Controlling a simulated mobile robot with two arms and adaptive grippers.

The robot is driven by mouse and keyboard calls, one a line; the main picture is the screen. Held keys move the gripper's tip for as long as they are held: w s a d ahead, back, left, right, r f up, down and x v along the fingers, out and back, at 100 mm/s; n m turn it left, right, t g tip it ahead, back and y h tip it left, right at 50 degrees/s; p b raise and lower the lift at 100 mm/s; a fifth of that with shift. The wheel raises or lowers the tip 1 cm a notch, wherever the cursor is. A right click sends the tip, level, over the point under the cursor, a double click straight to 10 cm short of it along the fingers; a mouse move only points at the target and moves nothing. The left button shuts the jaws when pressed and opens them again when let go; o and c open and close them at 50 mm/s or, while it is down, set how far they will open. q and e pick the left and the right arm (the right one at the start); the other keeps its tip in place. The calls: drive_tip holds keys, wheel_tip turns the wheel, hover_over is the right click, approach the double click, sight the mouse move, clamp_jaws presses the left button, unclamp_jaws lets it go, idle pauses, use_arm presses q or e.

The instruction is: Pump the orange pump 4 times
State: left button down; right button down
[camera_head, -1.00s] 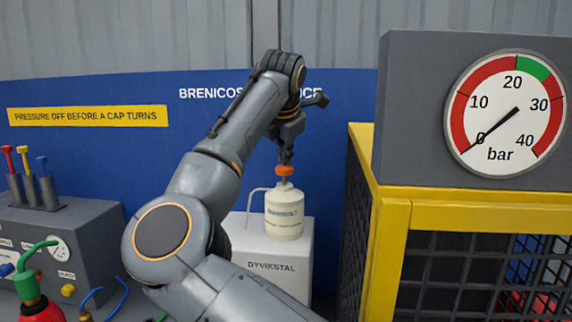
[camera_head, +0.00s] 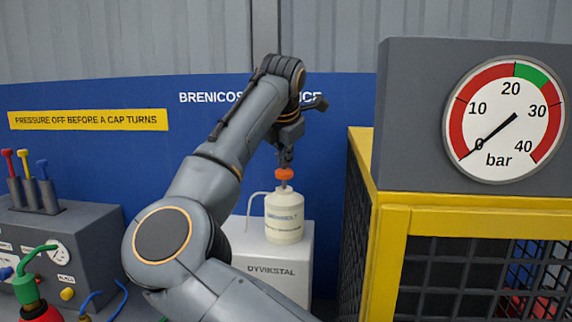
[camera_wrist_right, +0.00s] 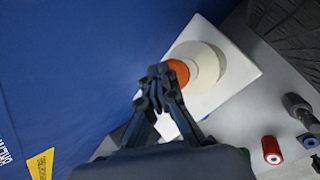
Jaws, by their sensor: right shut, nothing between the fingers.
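The orange pump (camera_head: 284,174) is the head on top of a cream bottle (camera_head: 284,216) with a thin bent spout tube on its left. The bottle stands upright on a white block marked DYVIKSTAL (camera_head: 280,270). My right gripper (camera_head: 285,160) is shut and empty, pointing down right over the orange pump. In the right wrist view its closed fingertips (camera_wrist_right: 160,72) overlap the edge of the orange pump (camera_wrist_right: 178,74). I cannot tell whether they touch it. My left gripper is not in view.
A yellow-framed mesh cage (camera_head: 395,225) stands close right of the bottle, with a pressure gauge (camera_head: 500,118) above it, its needle at about 0. A grey panel with coloured levers (camera_head: 60,230) is at left. A blue wall board (camera_head: 120,180) is behind.

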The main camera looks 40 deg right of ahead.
drive_tip(key=shift+r, duration=0.15)
wheel_tip(320, 180, up, 6)
drive_tip(key=p, duration=0.5)
drive_tip(key=shift+r, duration=0.1)
drive_tip(key=shift+w, duration=0.1)
idle(0.4)
idle(1.5)
